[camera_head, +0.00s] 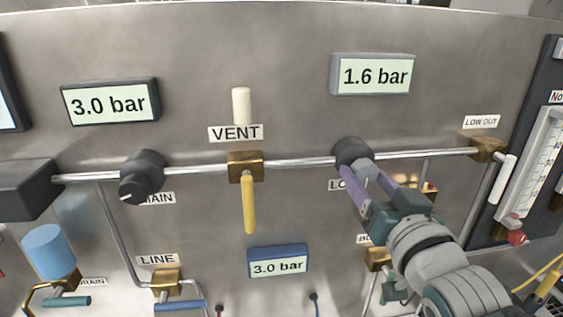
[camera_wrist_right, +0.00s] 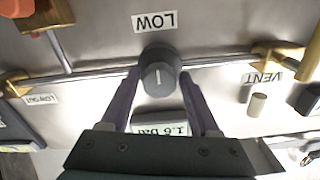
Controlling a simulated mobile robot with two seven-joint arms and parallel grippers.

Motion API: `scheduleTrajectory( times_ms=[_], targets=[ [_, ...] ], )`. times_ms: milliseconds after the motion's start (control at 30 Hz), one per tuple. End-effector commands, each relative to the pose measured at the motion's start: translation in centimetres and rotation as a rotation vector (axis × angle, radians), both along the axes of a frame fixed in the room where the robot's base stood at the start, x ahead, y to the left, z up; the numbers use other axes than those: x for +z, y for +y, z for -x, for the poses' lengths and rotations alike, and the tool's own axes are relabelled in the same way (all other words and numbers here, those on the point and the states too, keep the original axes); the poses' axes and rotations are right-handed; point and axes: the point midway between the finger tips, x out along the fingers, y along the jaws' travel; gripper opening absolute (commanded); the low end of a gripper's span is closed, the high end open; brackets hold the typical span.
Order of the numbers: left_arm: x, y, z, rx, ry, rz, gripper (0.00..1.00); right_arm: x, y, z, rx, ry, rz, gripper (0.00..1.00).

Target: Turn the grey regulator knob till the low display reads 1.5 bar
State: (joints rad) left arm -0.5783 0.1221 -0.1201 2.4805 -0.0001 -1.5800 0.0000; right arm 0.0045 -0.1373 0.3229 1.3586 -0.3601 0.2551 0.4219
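The grey regulator knob (camera_head: 352,151) sits on the pipe above the LOW label, partly hidden by my right gripper. In the right wrist view the knob (camera_wrist_right: 158,70) shows a white pointer line, with the LOW label (camera_wrist_right: 155,21) beside it. My right gripper (camera_head: 364,177) has its two purple fingers on either side of the knob, and they look closed against its sides. The low display (camera_head: 372,74) above it reads 1.6 bar. My left gripper is in neither view.
A second dark knob (camera_head: 143,176) sits on the pipe at left, below a display (camera_head: 110,101) reading 3.0 bar. The yellow VENT lever (camera_head: 249,204) hangs between the knobs. A blue-framed display (camera_head: 278,261) reads 3.0 bar. A brass LOW OUT fitting (camera_head: 488,149) is at right.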

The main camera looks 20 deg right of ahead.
Motion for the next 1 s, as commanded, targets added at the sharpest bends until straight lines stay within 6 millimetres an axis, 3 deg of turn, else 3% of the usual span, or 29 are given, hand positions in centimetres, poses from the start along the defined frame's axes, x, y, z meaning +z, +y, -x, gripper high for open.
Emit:
scheduleTrajectory(
  times_ms=[67,533,1000],
  targets=[
    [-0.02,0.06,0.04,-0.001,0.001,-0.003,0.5,0.01,0.0,-0.01,0.0,0.0,0.0,0.52],
    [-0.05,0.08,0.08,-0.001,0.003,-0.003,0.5,0.01,-0.01,-0.02,0.0,0.0,0.001,0.0],
    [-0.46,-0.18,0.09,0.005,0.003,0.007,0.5,-0.04,-0.11,-0.01,-0.001,0.04,0.163,0.0]
  ],
)
